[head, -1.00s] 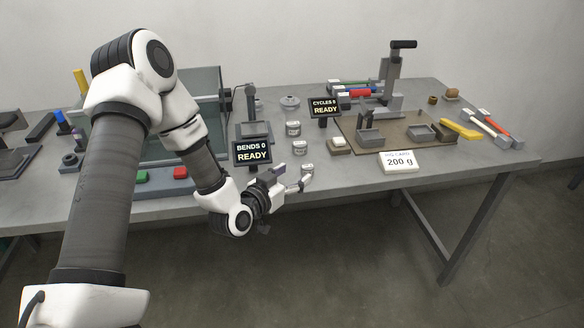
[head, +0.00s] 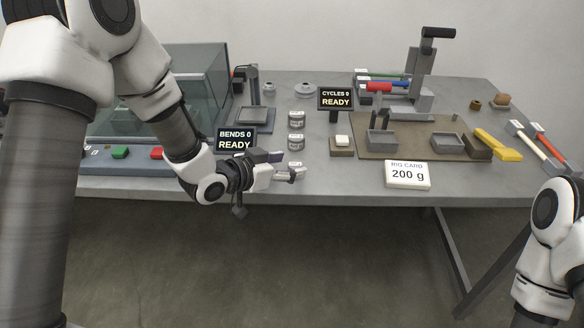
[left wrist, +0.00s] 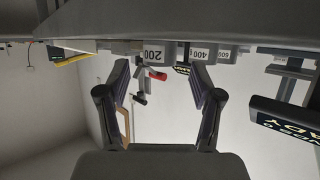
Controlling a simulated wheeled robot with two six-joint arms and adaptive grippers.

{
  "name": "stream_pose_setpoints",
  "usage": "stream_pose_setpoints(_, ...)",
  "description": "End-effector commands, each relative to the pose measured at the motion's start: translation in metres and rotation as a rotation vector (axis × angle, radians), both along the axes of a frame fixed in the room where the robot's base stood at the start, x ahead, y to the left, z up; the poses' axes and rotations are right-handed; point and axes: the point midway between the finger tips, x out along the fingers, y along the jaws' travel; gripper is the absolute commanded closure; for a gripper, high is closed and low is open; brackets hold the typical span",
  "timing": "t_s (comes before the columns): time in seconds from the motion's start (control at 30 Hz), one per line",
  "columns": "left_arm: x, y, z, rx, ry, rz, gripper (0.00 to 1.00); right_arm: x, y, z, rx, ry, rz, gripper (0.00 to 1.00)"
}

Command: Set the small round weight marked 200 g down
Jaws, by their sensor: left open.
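In the left wrist view the weight lies beyond the open fingertips (left wrist: 160,72), with no clear contact. My right arm shows at the lower right of the head view, but its gripper is out of the picture.
The weights marked 400 (left wrist: 200,53) and 600 (left wrist: 226,55) stand behind in the row. A BENDS display (head: 235,140) is close left of my gripper. A rig card reading 200 g (head: 407,175) and a small block with a white top (head: 342,145) stand to the right.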

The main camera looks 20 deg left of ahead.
Motion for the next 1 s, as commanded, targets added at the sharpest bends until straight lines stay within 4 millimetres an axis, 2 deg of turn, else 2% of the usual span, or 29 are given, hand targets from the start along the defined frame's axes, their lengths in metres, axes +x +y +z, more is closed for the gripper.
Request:
stream_pose_setpoints(0.03, 0.007, -0.004, -0.008, 0.004, 0.0, -0.003, 0.35, 0.0, 0.0, -0.002, 0.0, 0.0, 0.0, 1.0)
stream_pose_setpoints(0.13, 0.02, -0.011, -0.012, 0.003, -0.001, -0.002, 0.35, 0.0, 0.0, -0.002, 0.0, 0.0, 0.0, 1.0)
stream_pose_setpoints(0.37, 0.024, -0.013, -0.013, -0.001, -0.001, 0.001, 0.35, 0.0, 0.0, -0.002, 0.0, -0.001, 0.0, 1.0)
stream_pose_setpoints(0.4, 0.024, -0.013, -0.014, -0.001, -0.001, 0.001, 0.42, 0.0, 0.0, -0.002, 0.0, -0.001, 0.0, 1.0)
stream_pose_setpoints(0.57, 0.024, -0.013, -0.013, 0.0, -0.001, 0.001, 0.98, 0.0, 0.0, -0.002, 0.0, -0.001, 0.0, 1.0)
stream_pose_setpoints(1.0, 0.025, -0.012, -0.009, 0.0, -0.001, 0.002, 1.0, 0.0, 0.0, 0.002, 0.0, -0.001, 0.0, 1.0)
